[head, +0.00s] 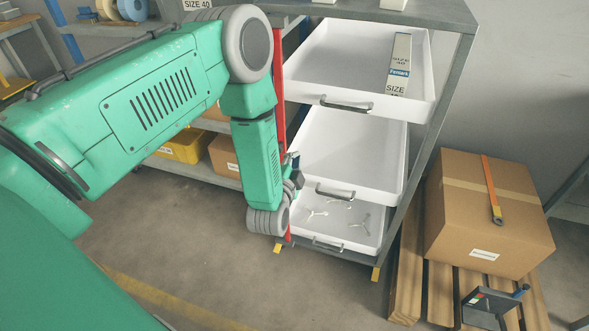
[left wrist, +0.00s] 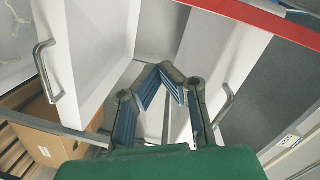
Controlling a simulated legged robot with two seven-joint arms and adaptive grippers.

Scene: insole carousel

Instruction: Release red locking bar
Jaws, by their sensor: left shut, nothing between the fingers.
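The red locking bar (head: 280,85) stands upright along the left front of the grey drawer rack in the head view; its lower part is partly hidden behind my left arm. In the left wrist view the red bar (left wrist: 265,18) crosses the upper right corner. My left gripper (head: 294,165) is beside the bar's lower half, in front of the middle drawer's left side. In the left wrist view the left gripper (left wrist: 164,72) has its fingers shut with nothing between them, apart from the bar. My right gripper is not in view.
White drawers stand pulled out: the upper drawer (head: 420,98) holds a box, the middle drawer (head: 385,185) looks empty, the lower drawer (head: 368,243) holds small white pieces. At right a cardboard box (head: 460,215) sits on a wooden pallet (head: 408,270). Shelves stand behind my arm.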

